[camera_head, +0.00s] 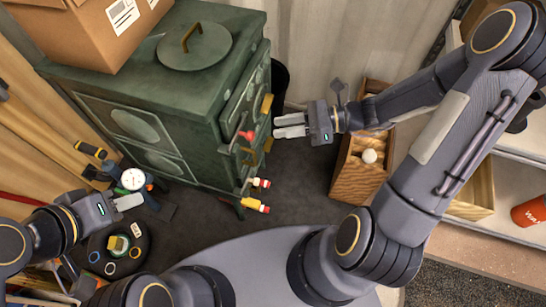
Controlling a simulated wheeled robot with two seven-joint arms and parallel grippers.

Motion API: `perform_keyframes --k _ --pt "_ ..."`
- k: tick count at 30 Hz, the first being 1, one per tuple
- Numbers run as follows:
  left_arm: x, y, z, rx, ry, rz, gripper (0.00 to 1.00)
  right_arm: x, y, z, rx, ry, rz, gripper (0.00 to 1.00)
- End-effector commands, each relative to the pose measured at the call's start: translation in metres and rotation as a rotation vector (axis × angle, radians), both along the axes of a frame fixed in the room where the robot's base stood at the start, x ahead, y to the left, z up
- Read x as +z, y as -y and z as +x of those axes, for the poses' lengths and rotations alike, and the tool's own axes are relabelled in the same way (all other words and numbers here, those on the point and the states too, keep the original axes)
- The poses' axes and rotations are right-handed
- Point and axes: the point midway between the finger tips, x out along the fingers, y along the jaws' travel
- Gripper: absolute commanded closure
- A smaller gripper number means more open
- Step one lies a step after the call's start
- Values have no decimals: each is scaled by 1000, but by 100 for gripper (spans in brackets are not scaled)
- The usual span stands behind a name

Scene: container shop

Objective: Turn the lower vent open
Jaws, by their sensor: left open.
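The dark green stove (160,80) stands at upper left, its narrower front turned toward the right of the picture. That front carries brass-coloured parts (266,104) and a lever with a red knob (247,136). Lower down, a red-and-white piece (260,183) and a yellow-and-red piece (255,205) stick out near the stove's bottom edge. I cannot tell which part is the lower vent or how it is set. My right gripper (290,126) is open and empty, just right of the stove front. My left gripper (127,201) is open near the floor at left.
A cardboard box (95,30) sits on the stove top beside a round lid (194,46). A wooden crate (362,170) holding a white ball stands right of the stove. A gauge (133,179) and tools lie at left. Dark floor below the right gripper is clear.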

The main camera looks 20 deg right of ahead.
Motion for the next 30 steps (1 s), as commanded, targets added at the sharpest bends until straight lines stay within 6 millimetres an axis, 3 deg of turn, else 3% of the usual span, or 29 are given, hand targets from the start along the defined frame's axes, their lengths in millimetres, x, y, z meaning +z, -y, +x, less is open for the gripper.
perform_keyframes --k 1,6,9,12,15,18,23,30 --pt "-31 0 0 0 0 0 57 -51 4 12 -86 -129 103 69" --pt "-80 0 0 0 0 0 57 -168 24 50 -392 -528 454 69" --pt "-102 0 0 0 0 0 57 -234 35 61 -551 -724 643 69" --pt "-116 0 0 0 0 0 57 -281 44 64 -669 -858 784 69" --pt "-122 0 0 0 0 0 57 -308 48 64 -736 -934 865 69" --pt "-124 0 0 0 0 0 57 -319 49 65 -767 -968 903 69" --pt "-128 0 0 0 1 0 57 -322 41 77 -771 -974 908 69" --pt "-139 0 0 0 1 0 57 -321 19 109 -771 -971 906 69"
